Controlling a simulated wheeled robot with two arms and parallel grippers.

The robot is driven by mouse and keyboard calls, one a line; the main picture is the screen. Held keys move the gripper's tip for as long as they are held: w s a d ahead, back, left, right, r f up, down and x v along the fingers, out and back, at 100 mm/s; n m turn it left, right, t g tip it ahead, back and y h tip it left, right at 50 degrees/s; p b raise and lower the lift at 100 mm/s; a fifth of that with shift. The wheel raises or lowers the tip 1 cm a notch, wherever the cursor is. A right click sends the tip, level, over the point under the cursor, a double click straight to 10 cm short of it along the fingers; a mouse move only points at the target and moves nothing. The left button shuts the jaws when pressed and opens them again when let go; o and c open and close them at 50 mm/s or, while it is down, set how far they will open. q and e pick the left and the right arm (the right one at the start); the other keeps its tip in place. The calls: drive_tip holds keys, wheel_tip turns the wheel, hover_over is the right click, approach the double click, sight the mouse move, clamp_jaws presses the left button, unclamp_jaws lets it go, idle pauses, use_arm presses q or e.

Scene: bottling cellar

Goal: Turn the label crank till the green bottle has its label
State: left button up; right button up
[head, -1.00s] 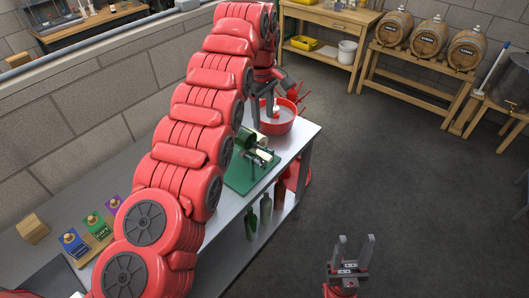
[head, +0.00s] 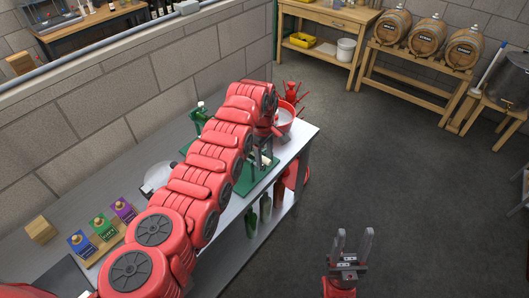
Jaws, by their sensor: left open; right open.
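The green labelling stand (head: 262,186) sits on the metal bench, with its middle behind my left arm. A green upright part (head: 199,116) with a pale top shows beyond the arm. Pale and grey parts show at the stand's right end; I cannot tell whether one is the crank. The green bottle on the stand and any label on it are hidden. My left gripper (head: 268,136) is mostly hidden behind its arm, over the right end of the stand; I cannot see it touching anything. My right gripper (head: 353,246) is open and empty above the floor, fingers up.
A clear round dish (head: 157,176), coloured label boxes (head: 102,227) and a wooden block (head: 41,229) are at left. The floor at right is clear.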

use_arm(q)
drive_tip(key=shift+f, duration=0.15)
clamp_jaws()
idle(1.4)
